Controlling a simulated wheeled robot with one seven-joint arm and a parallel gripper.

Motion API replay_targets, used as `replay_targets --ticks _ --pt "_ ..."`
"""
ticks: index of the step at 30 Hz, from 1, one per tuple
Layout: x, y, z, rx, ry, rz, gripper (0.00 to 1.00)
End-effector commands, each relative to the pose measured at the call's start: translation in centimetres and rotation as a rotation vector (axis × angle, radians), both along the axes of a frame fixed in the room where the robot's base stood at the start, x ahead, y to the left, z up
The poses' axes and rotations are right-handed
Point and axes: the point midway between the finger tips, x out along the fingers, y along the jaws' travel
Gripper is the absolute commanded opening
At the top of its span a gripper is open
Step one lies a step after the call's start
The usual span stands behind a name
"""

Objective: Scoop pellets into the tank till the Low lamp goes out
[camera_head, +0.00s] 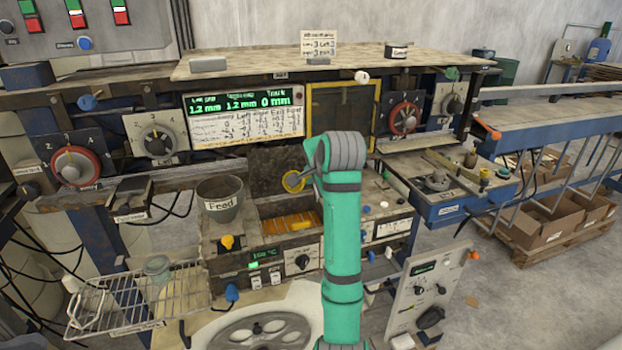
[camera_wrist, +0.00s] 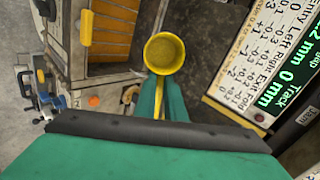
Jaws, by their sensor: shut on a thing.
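My gripper (camera_head: 308,172) is shut on a yellow scoop (camera_head: 293,181). It holds the scoop above the machine, to the right of the grey Feed pot (camera_head: 221,201). In the wrist view the scoop's round cup (camera_wrist: 165,53) faces the camera just beyond the fingers (camera_wrist: 160,98). Its inside looks yellow, and I cannot tell whether pellets are in it. An open bay with orange contents (camera_head: 291,222) lies below the scoop; it may be the tank, and its orange part also shows in the wrist view (camera_wrist: 112,35). I cannot make out a Low lamp or the Feed pot's contents.
A green-lit temperature panel (camera_head: 265,252) is below the bay. A display board (camera_head: 243,114) and yellow-framed window (camera_head: 343,105) stand behind. A blue side bench (camera_head: 450,205) is at right.

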Motion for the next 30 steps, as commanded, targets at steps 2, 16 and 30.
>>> replay_targets --ticks 2,16,30 --pt "0.3 0.1 0.3 -0.005 0.064 -0.004 0.0" --pt "0.9 0.1 1.0 -0.032 0.391 -0.034 0.0" --pt "1.3 0.3 1.2 -0.047 0.633 -0.062 0.0"
